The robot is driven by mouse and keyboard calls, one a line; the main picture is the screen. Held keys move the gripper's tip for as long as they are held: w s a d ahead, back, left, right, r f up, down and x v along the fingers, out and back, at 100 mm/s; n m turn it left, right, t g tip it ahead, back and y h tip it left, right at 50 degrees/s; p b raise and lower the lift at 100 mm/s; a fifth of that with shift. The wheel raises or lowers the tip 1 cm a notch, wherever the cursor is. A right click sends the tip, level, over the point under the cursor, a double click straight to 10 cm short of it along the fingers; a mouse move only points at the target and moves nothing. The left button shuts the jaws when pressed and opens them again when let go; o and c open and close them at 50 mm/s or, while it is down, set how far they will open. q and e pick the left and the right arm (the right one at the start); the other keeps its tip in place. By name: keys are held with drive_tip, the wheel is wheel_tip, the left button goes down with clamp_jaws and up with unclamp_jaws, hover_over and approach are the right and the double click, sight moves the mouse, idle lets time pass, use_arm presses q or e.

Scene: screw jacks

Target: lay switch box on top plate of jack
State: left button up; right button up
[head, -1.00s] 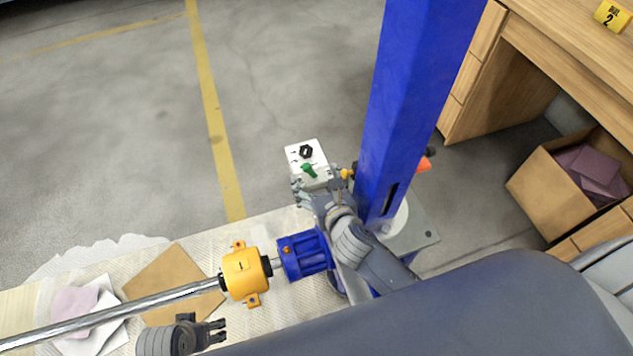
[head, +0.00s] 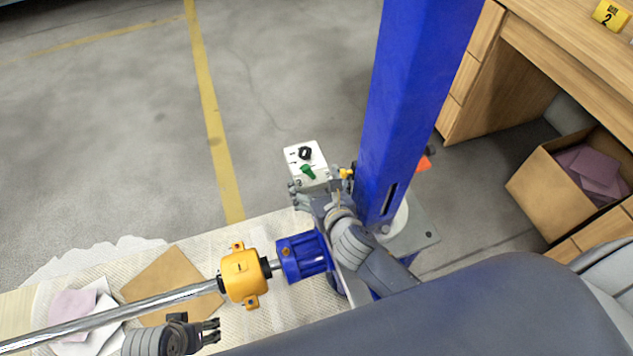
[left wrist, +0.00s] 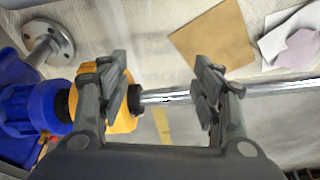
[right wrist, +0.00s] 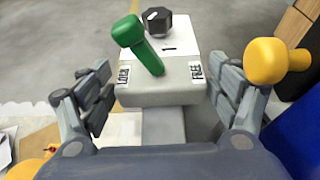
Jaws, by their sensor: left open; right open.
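The switch box (head: 308,170) is a white and grey block with a black knob and a green lever. It is beside the blue column in the head view. In the right wrist view, the switch box (right wrist: 160,90) shows LOCK and FREE labels. My right gripper (right wrist: 163,92) is open, with one finger on each side of the box's near end; contact cannot be told. My left gripper (head: 212,330) is open and empty near the chrome shaft; its fingers also show in the left wrist view (left wrist: 160,90). I cannot make out the jack's top plate for certain.
A blue column (head: 412,110) rises right of the switch box. A yellow collar (head: 243,276) and blue housing (head: 302,257) sit on the chrome shaft (head: 150,305). A cardboard box (head: 550,195) stands right, by a wooden desk (head: 570,55). Open floor lies left.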

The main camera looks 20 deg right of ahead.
drive_tip(key=shift+s+r, duration=0.2)
drive_tip(key=shift+s, duration=0.25)
drive_tip(key=p+v, duration=0.2)
drive_tip(key=v, duration=0.8)
use_arm(q)
wheel_tip(320, 180, down, 8)
drive_tip(key=s, duration=0.1)
use_arm(e)
drive_tip(key=shift+s+r, duration=0.2)
drive_tip(key=shift+s, duration=0.3)
use_arm(q)
drive_tip(key=shift+s, duration=0.15)
use_arm(e)
drive_tip(key=shift+f, duration=0.1)
